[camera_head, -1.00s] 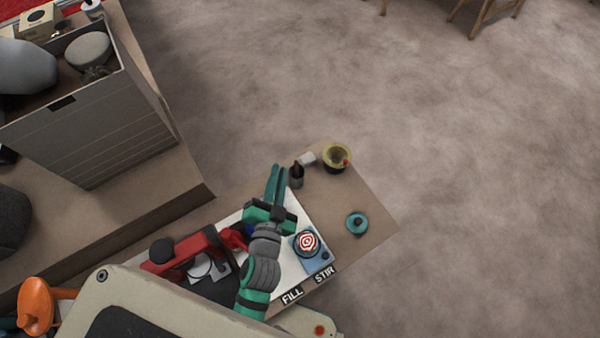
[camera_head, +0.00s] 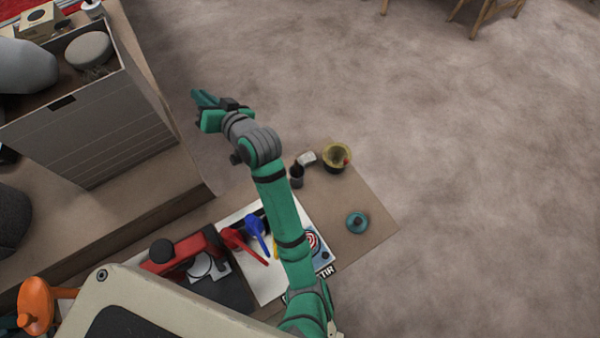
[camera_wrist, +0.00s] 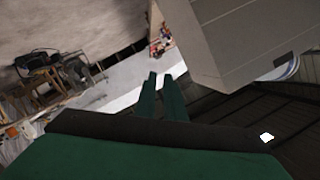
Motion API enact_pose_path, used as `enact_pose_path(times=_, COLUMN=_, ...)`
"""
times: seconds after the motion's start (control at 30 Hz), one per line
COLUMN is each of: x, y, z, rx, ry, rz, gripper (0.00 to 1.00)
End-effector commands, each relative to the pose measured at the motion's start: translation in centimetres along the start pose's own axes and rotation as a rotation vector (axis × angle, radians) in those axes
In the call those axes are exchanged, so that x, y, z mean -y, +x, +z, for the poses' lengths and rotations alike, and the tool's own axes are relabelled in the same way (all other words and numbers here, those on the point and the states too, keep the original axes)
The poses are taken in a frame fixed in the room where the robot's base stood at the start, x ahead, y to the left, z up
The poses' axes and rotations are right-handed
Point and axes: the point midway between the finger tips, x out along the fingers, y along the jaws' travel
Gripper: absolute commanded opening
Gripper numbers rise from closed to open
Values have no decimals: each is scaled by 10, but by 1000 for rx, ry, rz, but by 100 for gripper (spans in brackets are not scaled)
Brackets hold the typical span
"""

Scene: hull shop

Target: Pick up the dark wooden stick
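My gripper (camera_head: 202,98) is raised over the bare floor, left of the low table and right of the large grey box. In the wrist view its two green fingers (camera_wrist: 160,76) stand a little apart with nothing visible between them. I cannot clearly make out the dark wooden stick.
The table (camera_head: 370,190) also bears a yellow bowl (camera_head: 337,157), a teal round item (camera_head: 357,222), a blue funnel-like tool (camera_head: 256,227), a red one (camera_head: 237,239) and a red machine (camera_head: 175,257). The grey box (camera_head: 90,130) stands left. Open floor (camera_head: 400,110) lies beyond.

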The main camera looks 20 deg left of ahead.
Motion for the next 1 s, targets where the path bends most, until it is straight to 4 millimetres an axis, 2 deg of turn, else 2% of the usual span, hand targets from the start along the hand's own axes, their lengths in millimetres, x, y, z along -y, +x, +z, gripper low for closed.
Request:
enact_pose_path(times=0.23, x=-10, y=4, z=27, rx=275, ry=-135, rz=9, gripper=9)
enact_pose_path(times=0.37, x=-28, y=-5, z=47, rx=432, ry=-199, rz=47, gripper=9)
enact_pose_path(times=0.47, x=-49, y=-18, z=61, rx=555, ry=-245, rz=93, gripper=9)
enact_pose_path(times=0.57, x=-75, y=-37, z=74, rx=683, ry=-282, rz=153, gripper=9)
enact_pose_path(times=0.73, x=-128, y=-82, z=90, rx=901, ry=-336, rz=283, gripper=9)
enact_pose_path(times=0.9, x=-178, y=-138, z=94, rx=1096, ry=-361, rz=427, gripper=9)
enact_pose_path(times=1.0, x=-197, y=-164, z=94, rx=1175, ry=-366, rz=490, gripper=9)
